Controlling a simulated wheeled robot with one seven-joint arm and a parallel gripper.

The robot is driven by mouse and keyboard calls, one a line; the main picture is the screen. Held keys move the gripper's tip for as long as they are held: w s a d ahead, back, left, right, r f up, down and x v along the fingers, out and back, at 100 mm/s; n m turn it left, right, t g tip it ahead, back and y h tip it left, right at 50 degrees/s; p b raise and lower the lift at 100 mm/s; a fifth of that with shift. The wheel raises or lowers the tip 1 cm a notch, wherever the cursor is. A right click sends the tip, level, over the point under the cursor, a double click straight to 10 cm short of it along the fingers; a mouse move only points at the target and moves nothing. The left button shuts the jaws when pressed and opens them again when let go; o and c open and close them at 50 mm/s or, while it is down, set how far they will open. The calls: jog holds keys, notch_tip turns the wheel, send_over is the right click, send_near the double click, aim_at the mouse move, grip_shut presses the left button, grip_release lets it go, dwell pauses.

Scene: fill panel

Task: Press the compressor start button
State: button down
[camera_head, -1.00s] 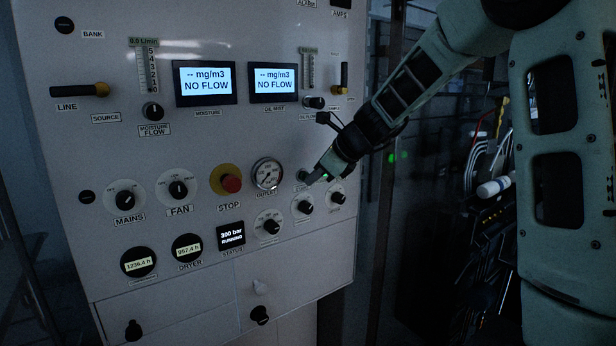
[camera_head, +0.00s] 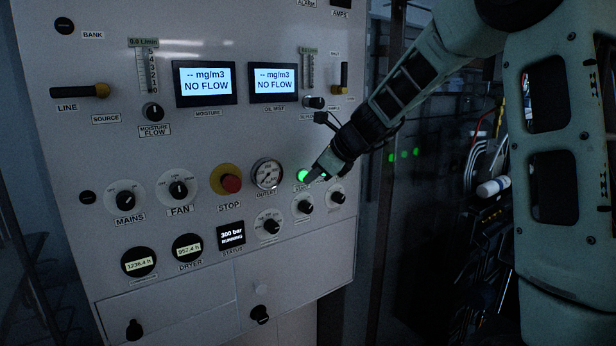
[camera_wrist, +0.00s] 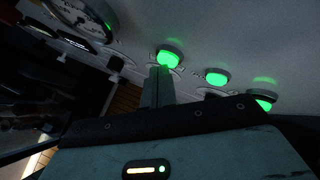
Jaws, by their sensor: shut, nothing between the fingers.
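The compressor start button (camera_head: 303,176) glows green on the panel, right of the outlet gauge, with a partly hidden START label below it. It also shows lit in the wrist view (camera_wrist: 168,57), nearest the gauge. My gripper (camera_head: 312,174) is shut and empty, its tip just right of the button in the head view. In the wrist view the closed fingers (camera_wrist: 160,72) end just below the green cap; a small gap or contact cannot be told. The status display (camera_head: 231,235) reads 300 bar RUNNING.
Two more green-lit buttons (camera_wrist: 215,77) (camera_wrist: 263,103) sit right of it in the wrist view. The red STOP button (camera_head: 231,184) and outlet gauge (camera_head: 267,174) are to the left. Selector knobs (camera_head: 305,207) lie below. Dark racks with cables stand right of the panel.

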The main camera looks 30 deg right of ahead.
jog(key=shift+s, duration=0.1)
jog(key=shift+s+b, duration=0.35)
jog(key=shift+s, duration=0.45)
jog(key=shift+s+d+b, duration=0.1)
jog(key=shift+s+b, duration=0.65)
jog(key=shift+s, duration=1.75)
jog(key=shift+f, duration=0.1)
